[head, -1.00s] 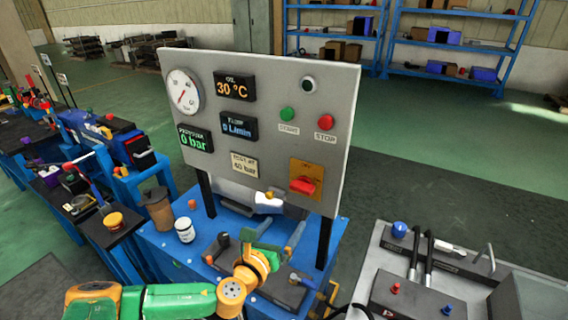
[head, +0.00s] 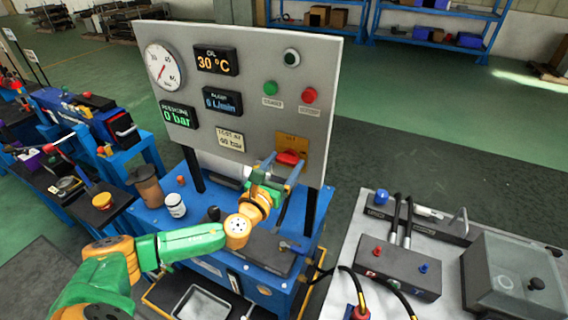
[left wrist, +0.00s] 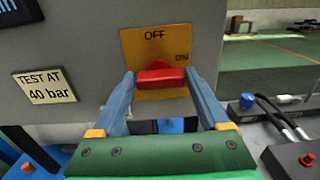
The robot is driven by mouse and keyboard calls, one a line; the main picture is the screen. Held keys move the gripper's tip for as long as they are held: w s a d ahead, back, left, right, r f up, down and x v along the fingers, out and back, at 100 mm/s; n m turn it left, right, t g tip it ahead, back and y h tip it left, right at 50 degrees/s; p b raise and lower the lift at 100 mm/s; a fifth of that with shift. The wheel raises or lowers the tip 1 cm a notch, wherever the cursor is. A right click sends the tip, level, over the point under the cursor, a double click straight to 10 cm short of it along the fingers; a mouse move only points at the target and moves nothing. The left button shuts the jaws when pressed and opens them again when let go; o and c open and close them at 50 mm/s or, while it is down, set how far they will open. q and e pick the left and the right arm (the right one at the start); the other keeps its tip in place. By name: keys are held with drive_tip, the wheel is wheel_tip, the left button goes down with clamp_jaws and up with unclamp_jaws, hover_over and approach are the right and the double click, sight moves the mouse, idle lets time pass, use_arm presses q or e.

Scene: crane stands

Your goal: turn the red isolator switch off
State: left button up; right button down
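The red isolator switch (head: 289,158) sits on a yellow plate (head: 294,143) at the lower right of the grey panel (head: 262,110). In the left wrist view the red handle (left wrist: 160,78) lies roughly level, and the plate reads OFF at top and ON at right. My left gripper (head: 277,170) is at the switch. In the left wrist view its blue fingers (left wrist: 160,82) are spread, one on each side of the handle. A small gap seems to show at the left; contact at the right cannot be told. My right gripper is not in view.
The panel also bears a gauge (head: 163,66), displays, a green button (head: 292,87) and a red button (head: 309,96). A white jar (head: 175,205) stands on the blue stand (head: 152,221). A grey bench with hoses (head: 345,250) is at the right.

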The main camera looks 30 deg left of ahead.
use_arm(q)
drive_tip(key=c, duration=0.8)
drive_tip(key=shift+n, duration=0.3)
drive_tip(key=n+b, duration=0.1)
drive_tip(key=n, duration=0.2)
drive_tip(key=shift+n, duration=0.4)
drive_tip(key=n+b, duration=0.1)
drive_tip(key=n, duration=0.3)
drive_tip(key=shift+a+n, duration=0.15)
drive_tip(key=shift+n, duration=0.15)
drive_tip(key=n, duration=0.4)
drive_tip(key=shift+a, duration=0.1)
drive_tip(key=shift+n, duration=2.4)
